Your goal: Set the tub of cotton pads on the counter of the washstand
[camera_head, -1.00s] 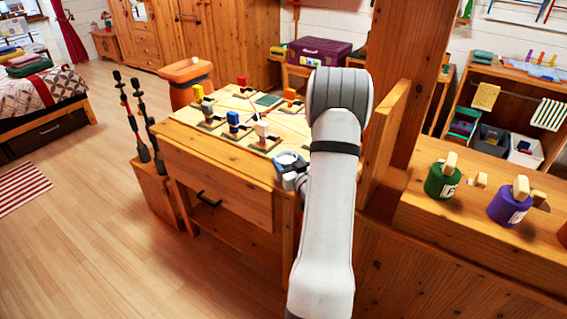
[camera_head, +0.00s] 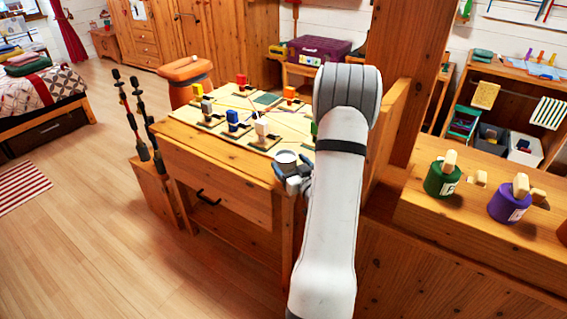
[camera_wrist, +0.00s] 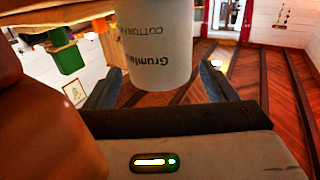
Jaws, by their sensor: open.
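The tub of cotton pads (camera_head: 287,157) is a small white cylinder at the front right corner of a wooden drawer unit's top (camera_head: 185,133). Its base is hidden in the head view, so its contact with the top cannot be told. In the wrist view the tub (camera_wrist: 158,45) shows its printed label upside down, between the two fingers. My gripper (camera_head: 294,181) is open around the lower part of the tub. In the wrist view, a narrow gap shows between the tub and the right finger of my gripper (camera_wrist: 158,88).
Several coloured blocks on cards (camera_head: 233,118) cover much of the drawer unit's top. A wooden post and an upright board (camera_head: 388,135) stand close on the right. Green and purple tubs (camera_head: 442,181) stand on a ledge farther right. Open floor (camera_head: 90,220) lies left.

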